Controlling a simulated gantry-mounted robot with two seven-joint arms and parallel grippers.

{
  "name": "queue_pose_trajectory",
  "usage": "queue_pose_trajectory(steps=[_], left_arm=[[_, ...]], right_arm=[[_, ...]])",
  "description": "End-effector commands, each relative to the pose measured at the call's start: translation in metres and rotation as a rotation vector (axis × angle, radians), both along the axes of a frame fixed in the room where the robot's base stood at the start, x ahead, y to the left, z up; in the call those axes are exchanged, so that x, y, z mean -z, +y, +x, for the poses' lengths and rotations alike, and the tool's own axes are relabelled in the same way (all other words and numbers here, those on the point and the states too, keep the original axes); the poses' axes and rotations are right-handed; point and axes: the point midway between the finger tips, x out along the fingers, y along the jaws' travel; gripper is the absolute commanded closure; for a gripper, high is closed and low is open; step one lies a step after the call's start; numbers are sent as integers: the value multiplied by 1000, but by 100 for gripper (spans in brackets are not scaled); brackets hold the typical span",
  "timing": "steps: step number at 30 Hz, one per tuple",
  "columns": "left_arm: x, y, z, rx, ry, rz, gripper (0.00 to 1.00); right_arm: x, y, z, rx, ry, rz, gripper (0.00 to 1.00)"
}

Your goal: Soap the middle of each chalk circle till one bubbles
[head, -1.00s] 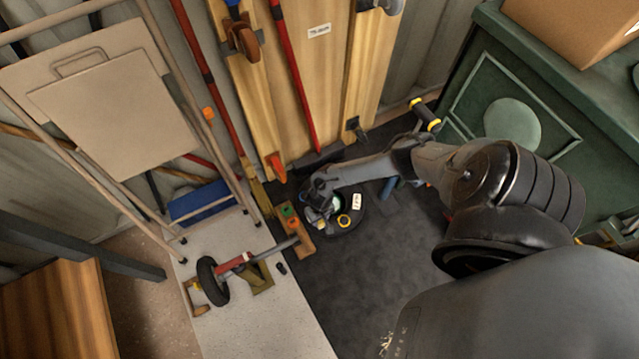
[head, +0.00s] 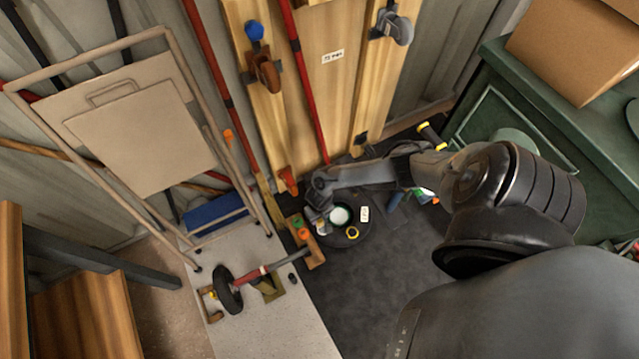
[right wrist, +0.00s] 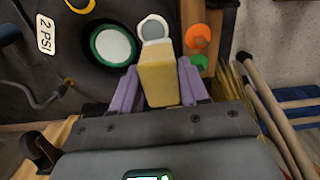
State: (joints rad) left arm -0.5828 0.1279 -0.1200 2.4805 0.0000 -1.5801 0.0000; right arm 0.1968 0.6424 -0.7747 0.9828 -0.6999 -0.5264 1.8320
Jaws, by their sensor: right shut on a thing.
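A black round piece (head: 375,232) with a "2 PSI" label (right wrist: 45,34) lies on the dark mat. It bears a yellow ring (head: 352,232), a green ring (head: 340,216) and, in the right wrist view, a pale grey ring (right wrist: 153,27). My right gripper (head: 318,208), with purple fingers in the right wrist view, is shut on a yellow block (right wrist: 158,80). The block's pale tip overlaps the grey ring's near edge; I cannot tell if it touches. My left gripper is not in view.
A wooden block (head: 313,254) with orange and green knobs stands close left of the black piece. Planks (head: 330,90) lean behind; a green cabinet (head: 500,110) stands right. The front mat is clear.

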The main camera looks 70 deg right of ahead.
Motion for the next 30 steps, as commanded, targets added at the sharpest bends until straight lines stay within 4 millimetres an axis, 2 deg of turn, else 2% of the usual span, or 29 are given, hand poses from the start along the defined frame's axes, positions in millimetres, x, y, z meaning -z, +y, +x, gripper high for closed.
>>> queue_pose_trajectory(steps=[1,9,25,28,30], left_arm=[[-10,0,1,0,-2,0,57],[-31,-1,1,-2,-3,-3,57],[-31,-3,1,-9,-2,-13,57],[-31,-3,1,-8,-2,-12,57],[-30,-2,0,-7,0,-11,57]], right_arm=[[-9,0,-1,1,1,0,80],[-26,0,-1,0,1,0,80],[-26,1,0,26,0,0,80],[-26,10,-4,67,2,1,80],[-28,23,-10,85,2,2,80]])
